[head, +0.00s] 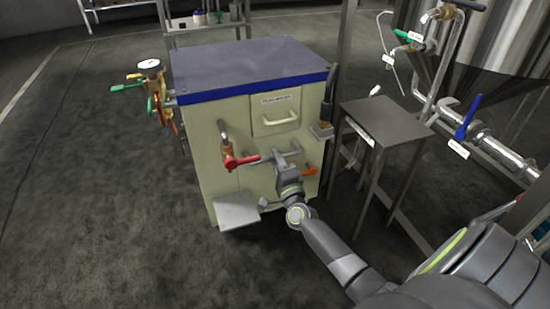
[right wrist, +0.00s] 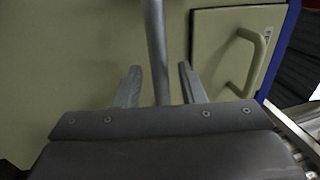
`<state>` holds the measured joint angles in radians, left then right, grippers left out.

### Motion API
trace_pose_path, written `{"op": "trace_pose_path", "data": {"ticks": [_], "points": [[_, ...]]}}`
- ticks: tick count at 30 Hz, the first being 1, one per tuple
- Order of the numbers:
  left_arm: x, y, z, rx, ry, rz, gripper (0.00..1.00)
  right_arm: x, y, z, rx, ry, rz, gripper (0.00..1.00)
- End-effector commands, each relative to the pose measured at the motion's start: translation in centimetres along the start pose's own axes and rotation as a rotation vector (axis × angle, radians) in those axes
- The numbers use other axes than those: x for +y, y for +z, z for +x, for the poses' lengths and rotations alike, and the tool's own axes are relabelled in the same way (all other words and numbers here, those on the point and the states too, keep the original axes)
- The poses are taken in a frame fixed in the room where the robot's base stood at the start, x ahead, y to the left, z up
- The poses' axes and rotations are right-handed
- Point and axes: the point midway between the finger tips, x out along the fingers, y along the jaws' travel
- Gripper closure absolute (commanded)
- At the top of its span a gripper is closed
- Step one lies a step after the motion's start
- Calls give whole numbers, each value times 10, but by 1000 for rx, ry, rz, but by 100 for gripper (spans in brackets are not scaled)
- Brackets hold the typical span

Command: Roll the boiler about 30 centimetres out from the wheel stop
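The boiler (head: 205,150) is a cream box with a grey top and a blue rim, standing on the dark floor in the middle of the head view. A grey bar (head: 262,158) runs across its front, and this bar shows upright in the right wrist view (right wrist: 157,50). My right gripper (head: 284,162) is at the boiler's front. Its two fingers (right wrist: 160,88) stand apart on either side of the bar, with a visible gap on each side. My left gripper is out of view. I cannot make out the wheel stop or the boiler's wheels.
A red-handled valve (head: 240,161) and a pale foot plate (head: 237,210) stick out from the boiler's front. Brass valves (head: 150,75) project on its left. A metal stand (head: 385,122) and a tank with pipes (head: 485,40) are close on the right. The floor (head: 90,190) at left is clear.

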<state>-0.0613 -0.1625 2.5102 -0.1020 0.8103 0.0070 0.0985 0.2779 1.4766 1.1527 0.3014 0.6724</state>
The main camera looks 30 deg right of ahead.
Motion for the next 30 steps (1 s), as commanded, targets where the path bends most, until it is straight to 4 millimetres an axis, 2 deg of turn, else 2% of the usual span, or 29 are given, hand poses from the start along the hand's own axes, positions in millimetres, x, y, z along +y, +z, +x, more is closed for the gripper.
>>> {"op": "trace_pose_path", "data": {"ticks": [5, 14, 23, 30], "points": [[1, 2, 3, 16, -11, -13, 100, 0, 0, 14, 0, 0, 0, 64], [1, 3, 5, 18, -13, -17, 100, 0, 0, 16, 0, 0, 0, 64], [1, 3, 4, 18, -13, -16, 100, 0, 0, 16, 0, 0, 0, 100], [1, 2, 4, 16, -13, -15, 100, 0, 0, 16, 0, 1, 0, 100]]}}
